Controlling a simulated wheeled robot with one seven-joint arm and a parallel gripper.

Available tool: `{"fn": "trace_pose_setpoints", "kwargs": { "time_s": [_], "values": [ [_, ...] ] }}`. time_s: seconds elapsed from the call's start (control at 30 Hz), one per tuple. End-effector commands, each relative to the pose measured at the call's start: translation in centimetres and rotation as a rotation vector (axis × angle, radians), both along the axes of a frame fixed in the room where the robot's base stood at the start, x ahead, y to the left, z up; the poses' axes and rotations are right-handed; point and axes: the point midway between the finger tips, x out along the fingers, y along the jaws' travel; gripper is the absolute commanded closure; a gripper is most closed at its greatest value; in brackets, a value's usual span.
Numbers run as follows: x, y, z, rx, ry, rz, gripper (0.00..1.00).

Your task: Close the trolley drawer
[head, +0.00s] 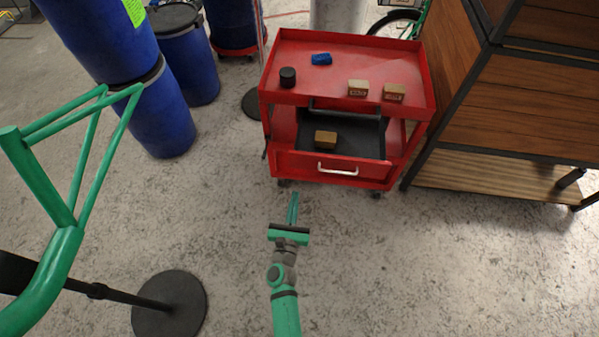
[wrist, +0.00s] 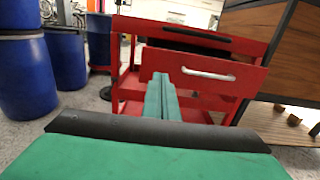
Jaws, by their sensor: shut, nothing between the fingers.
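The red trolley (head: 350,102) stands ahead of my arm in the head view. Its drawer (head: 331,168) is pulled out toward me, with a dark inside, a small box (head: 325,138) in it and a silver handle on its red front. In the wrist view the drawer front (wrist: 222,75) and handle (wrist: 208,73) are close ahead, right of my fingers. My gripper (head: 293,196) is shut and empty, in front of the drawer and a little left of the handle. It also shows in the wrist view (wrist: 161,78). I cannot tell whether the fingertips touch the drawer front.
On the trolley top are a black cylinder (head: 288,77), a blue item (head: 321,59) and two small boxes (head: 358,88). Blue barrels (head: 160,110) stand left, a wooden shelf unit (head: 520,110) right. A green bike frame (head: 60,215) and stand base (head: 169,304) are near left. Floor around my arm is clear.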

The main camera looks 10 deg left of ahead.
Motion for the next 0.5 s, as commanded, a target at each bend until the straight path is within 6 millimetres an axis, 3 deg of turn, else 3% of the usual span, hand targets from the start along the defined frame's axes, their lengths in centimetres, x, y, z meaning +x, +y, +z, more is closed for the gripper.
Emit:
{"fn": "trace_pose_setpoints", "kwargs": {
  "time_s": [0.17,0.5],
  "values": [
    [1.8,0.0,0.1,0.013,-0.001,-0.002,1.00],
    [8.0,0.0,0.1,0.010,-0.002,-0.002,1.00]
  ]
}}
